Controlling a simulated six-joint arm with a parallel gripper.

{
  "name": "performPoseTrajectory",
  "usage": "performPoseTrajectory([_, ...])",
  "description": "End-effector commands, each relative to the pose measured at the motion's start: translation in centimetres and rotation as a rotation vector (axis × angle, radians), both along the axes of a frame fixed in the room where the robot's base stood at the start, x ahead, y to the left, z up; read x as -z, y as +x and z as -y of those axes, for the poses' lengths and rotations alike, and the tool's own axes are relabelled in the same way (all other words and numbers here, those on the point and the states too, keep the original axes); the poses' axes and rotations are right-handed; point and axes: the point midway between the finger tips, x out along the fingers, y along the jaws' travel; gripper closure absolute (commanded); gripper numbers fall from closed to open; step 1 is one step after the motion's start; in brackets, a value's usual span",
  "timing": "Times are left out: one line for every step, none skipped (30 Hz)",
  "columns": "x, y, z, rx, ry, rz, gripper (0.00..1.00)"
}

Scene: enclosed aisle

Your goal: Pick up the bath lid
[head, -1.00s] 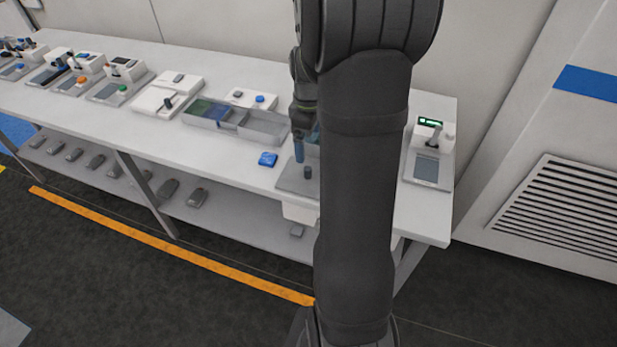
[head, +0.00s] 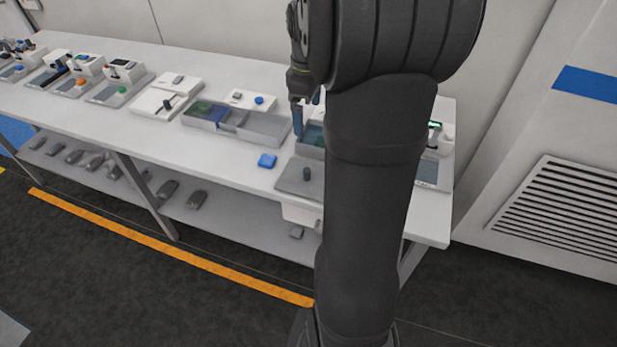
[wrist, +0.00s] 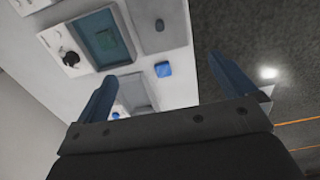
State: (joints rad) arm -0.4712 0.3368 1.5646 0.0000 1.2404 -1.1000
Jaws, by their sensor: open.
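The bath lid looks to be the flat grey plate with a dark upright knob (head: 306,178), lying on the white bench near its front edge. It also shows at the top of the wrist view (wrist: 168,35). Beside it is a bath with a teal basin (wrist: 103,40), mostly hidden behind my arm in the head view (head: 313,136). My gripper (head: 297,122) is open and empty above the bench, behind the lid in the head view. In the wrist view its two blue fingers (wrist: 160,72) are spread apart, with the lid beyond them, untouched.
A blue block (head: 267,160) lies left of the lid. A grey divided tray (head: 262,130) stands behind it. Several white devices line the bench to the left, and another device (head: 428,172) stands at the right end. A lower shelf (head: 230,212) holds several grey items.

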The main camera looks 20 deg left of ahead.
Motion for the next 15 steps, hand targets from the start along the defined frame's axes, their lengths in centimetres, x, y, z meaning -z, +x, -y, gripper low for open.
performPoseTrajectory([-0.36,0.01,-0.01,0.000,0.001,0.001,0.00])
performPoseTrajectory([-0.50,0.00,0.00,0.000,0.001,0.001,0.00])
performPoseTrajectory([-0.62,0.00,0.00,0.000,0.001,0.001,0.00])
performPoseTrajectory([-0.67,0.00,0.00,0.000,0.000,0.001,0.00])
performPoseTrajectory([-0.70,-0.01,0.01,0.000,0.000,0.001,0.00])
performPoseTrajectory([-0.71,-0.01,0.01,0.000,0.000,0.000,0.00])
performPoseTrajectory([-0.70,-0.01,0.01,0.000,0.000,0.000,0.00])
performPoseTrajectory([-0.69,-0.01,0.01,0.000,0.000,0.000,0.00])
performPoseTrajectory([-0.68,-0.01,0.01,0.000,0.000,0.000,0.00])
performPoseTrajectory([-0.68,-0.01,0.01,0.000,0.000,0.000,0.00])
performPoseTrajectory([-0.67,-0.01,0.01,0.000,0.000,0.000,0.04])
performPoseTrajectory([-0.67,-0.01,0.00,0.000,0.000,0.000,0.12])
performPoseTrajectory([-0.66,-0.01,0.00,0.000,0.000,0.000,0.18])
performPoseTrajectory([-0.66,-0.01,0.00,0.000,0.000,0.000,0.24])
performPoseTrajectory([-0.66,-0.01,0.00,0.000,0.000,0.000,0.31])
